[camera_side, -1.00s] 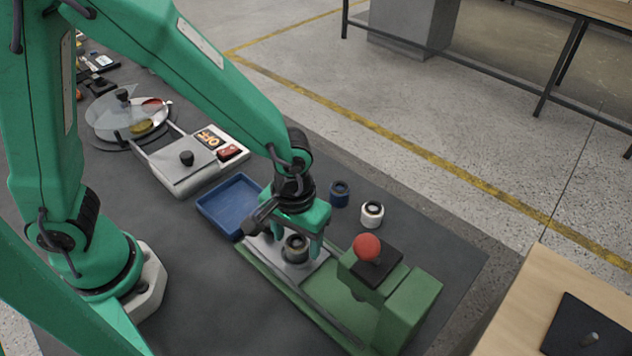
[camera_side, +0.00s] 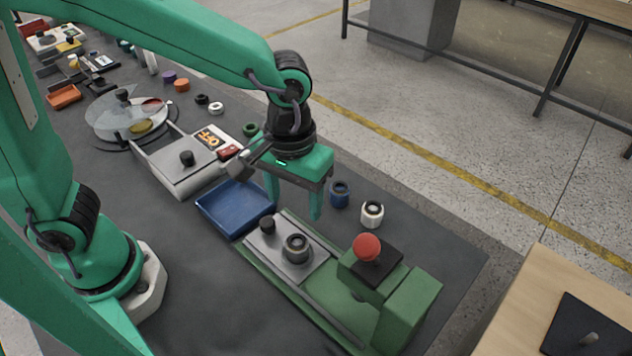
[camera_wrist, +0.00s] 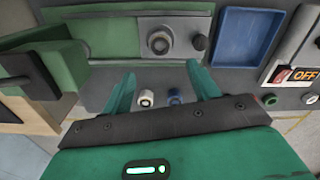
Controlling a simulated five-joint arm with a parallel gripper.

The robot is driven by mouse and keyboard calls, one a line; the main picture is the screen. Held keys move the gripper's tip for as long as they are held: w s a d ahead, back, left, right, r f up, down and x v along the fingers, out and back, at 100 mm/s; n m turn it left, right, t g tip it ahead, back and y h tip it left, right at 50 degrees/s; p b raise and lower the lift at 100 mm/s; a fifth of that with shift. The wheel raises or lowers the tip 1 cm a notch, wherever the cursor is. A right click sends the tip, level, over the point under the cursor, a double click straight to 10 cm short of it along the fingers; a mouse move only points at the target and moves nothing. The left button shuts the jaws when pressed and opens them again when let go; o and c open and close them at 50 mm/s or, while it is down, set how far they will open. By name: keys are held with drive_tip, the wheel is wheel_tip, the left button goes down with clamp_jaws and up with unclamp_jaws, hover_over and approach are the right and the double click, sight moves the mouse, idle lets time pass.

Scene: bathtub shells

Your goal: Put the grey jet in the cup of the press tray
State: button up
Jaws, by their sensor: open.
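The grey jet (camera_side: 296,246) stands upright in the round cup of the press tray (camera_side: 312,268); the cup is mostly hidden around it. In the wrist view the grey jet (camera_wrist: 160,42) shows at the top middle, on the tray plate (camera_wrist: 180,26). A black knob (camera_side: 267,223) stands on the tray beside it. My gripper (camera_side: 293,204) is open and empty, raised above and behind the tray, apart from the jet. Its two fingers also show in the wrist view (camera_wrist: 160,80), pointing toward the tray.
A green press (camera_side: 410,300) with a red ball knob (camera_side: 367,247) stands at the tray's right end. A blue jet (camera_side: 340,194) and a white jet (camera_side: 372,214) stand behind the tray. A blue bin (camera_side: 235,207) and a grey scale (camera_side: 180,165) lie to the left.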

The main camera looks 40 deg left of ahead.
drive_tip(key=shift+r, duration=0.6)
drive_tip(key=shift+a, duration=0.1)
drive_tip(key=s+a+r+m+t, duration=0.1)
drive_tip(key=a+r, duration=0.3)
drive_tip(key=a, duration=0.5)
drive_tip(key=s+a+r+m+t, duration=0.1)
drive_tip(key=s+a+r+t, duration=0.3)
drive_tip(key=a, duration=0.5)
drive_tip(key=shift+s+a+m+t, duration=0.3)
drive_tip(key=shift+s+a, duration=0.05)
drive_tip(key=shift+a, duration=0.05)
